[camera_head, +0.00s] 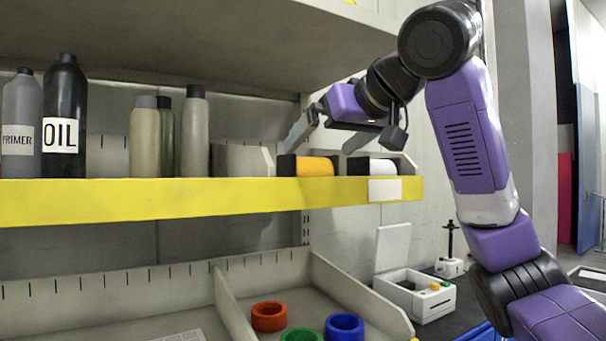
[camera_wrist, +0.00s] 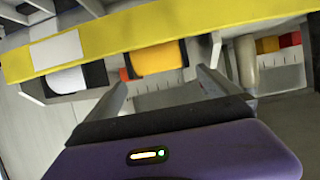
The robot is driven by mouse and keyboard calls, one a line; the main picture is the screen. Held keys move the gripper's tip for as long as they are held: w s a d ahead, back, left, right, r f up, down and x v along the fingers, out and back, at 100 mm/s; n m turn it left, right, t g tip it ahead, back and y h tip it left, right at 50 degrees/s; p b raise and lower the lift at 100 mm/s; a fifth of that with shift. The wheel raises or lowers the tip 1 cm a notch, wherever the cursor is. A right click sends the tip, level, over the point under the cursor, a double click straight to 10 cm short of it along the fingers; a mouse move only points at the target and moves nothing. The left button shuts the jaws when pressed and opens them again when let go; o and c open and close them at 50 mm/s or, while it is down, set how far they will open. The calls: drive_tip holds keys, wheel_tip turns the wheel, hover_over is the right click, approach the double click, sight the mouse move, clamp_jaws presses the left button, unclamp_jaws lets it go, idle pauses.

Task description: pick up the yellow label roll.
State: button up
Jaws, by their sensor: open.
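The yellow label roll (camera_head: 316,167) sits on the yellow-edged shelf between black end pieces, with its lower part behind the shelf lip. It also shows in the wrist view (camera_wrist: 157,58), a little ahead of the fingers. My gripper (camera_head: 328,138) is at the shelf, above and around the roll's position in the head view. In the wrist view my gripper (camera_wrist: 158,86) has its two grey fingers spread wide, with nothing between their tips but the view of the roll. I cannot tell the exact gap between fingers and roll.
A white roll (camera_head: 378,167) sits right of the yellow roll. Several bottles, such as the black OIL bottle (camera_head: 64,105), stand farther left. The yellow shelf lip (camera_head: 150,203) runs along the front.

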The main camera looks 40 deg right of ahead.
sight(307, 159)
drive_tip(key=p+x, duration=0.2)
drive_tip(key=x, duration=0.5)
drive_tip(key=shift+p, duration=0.3)
drive_tip(key=shift+r, duration=0.1)
drive_tip(key=c, duration=1.4)
